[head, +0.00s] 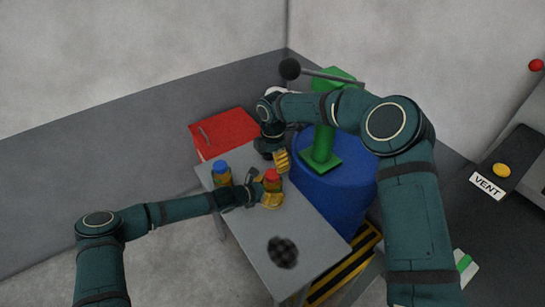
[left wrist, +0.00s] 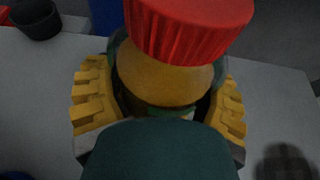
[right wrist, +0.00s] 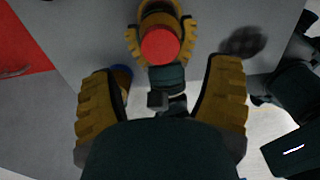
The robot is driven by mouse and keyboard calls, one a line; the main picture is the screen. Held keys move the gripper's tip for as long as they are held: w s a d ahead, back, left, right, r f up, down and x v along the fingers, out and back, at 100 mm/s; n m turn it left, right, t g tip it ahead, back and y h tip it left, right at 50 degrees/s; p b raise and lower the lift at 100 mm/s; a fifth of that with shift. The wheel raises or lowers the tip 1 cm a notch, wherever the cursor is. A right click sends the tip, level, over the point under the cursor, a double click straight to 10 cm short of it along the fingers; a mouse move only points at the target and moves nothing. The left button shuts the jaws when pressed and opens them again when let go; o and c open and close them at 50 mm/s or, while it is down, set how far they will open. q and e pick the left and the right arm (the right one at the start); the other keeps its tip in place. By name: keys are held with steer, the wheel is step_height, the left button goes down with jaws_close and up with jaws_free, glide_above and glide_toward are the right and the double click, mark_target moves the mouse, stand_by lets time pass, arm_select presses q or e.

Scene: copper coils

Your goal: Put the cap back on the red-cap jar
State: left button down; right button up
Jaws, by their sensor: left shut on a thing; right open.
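The red-cap jar (left wrist: 165,85) has an amber body and stands upright over the grey table. My left gripper (head: 268,193) is shut around its body. The red cap (left wrist: 190,30) is at the jar's mouth; it also shows in the head view (head: 271,174) and from above in the right wrist view (right wrist: 160,46). I cannot tell whether it is seated or only resting there. My right gripper (head: 282,161) is open and empty, behind and slightly above the jar. In the right wrist view its fingers (right wrist: 163,85) are spread with the cap beyond them.
A blue-cap jar (head: 221,177) stands left of my left gripper on the grey table (head: 245,232). A red box (head: 222,131) is behind, a blue drum (head: 345,195) with a green press (head: 322,150) to the right. A dark round patch (head: 283,252) lies at the table's front.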

mark_target(272, 173)
steer(key=shift+f, duration=3.5)
steer(key=c, duration=1.3)
steer(key=m, duration=0.6)
steer(key=shift+a, duration=0.1)
steer(key=m, duration=0.7)
steer(key=shift+m, duration=0.3)
steer(key=o, duration=1.3)
steer(key=shift+c, duration=0.2)
